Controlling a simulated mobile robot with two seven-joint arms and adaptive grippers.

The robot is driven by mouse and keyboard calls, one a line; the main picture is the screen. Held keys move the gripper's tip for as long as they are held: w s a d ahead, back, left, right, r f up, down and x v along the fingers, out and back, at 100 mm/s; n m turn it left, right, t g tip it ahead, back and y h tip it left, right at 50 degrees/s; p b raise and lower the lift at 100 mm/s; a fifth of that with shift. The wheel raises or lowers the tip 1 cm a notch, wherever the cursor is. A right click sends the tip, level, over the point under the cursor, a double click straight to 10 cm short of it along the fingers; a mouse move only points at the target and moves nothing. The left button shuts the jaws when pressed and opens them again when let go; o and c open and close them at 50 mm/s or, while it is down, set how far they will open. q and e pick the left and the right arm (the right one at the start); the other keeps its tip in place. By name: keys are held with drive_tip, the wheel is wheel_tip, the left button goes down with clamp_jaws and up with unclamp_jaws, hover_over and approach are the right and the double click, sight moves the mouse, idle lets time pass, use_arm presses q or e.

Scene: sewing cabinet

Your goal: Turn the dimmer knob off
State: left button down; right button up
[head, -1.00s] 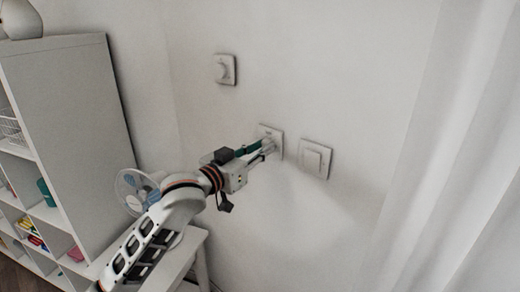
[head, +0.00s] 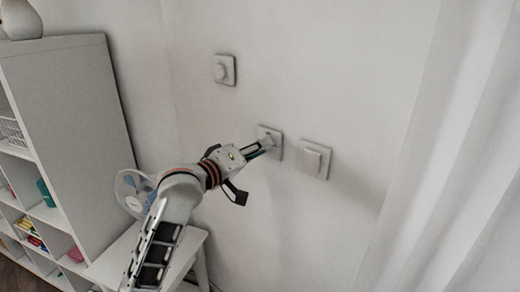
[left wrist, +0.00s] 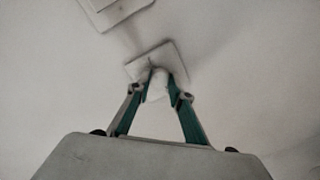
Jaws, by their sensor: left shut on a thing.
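The dimmer knob (left wrist: 157,88) is a pale round knob on a square white wall plate (head: 277,152), the middle one of three wall fittings. My left gripper (head: 265,145) reaches up from the lower left to this plate. In the left wrist view my left gripper (left wrist: 162,84) has its two green-sided fingers closed around the knob, one on each side. The fingers hide much of the knob in the head view, and I cannot read any mark on it. My right gripper is not in view.
A flat switch (head: 315,159) is on the wall just right of the knob. Another round-knobbed fitting (head: 223,69) is higher at left. A shelf unit (head: 75,120), a fan (head: 132,190) and a small white table (head: 193,250) stand left. A curtain (head: 450,150) hangs right.

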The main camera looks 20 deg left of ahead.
use_arm(q)
drive_tip(key=shift+a+r+n+h, duration=0.1)
drive_tip(key=shift+n+h, duration=0.25)
drive_tip(key=shift+n, duration=3)
drive_tip(key=shift+r+n+h, duration=0.1)
drive_tip(key=shift+n+h, duration=0.25)
drive_tip(key=shift+n, duration=3)
drive_tip(key=c, duration=1.8)
unclamp_jaws()
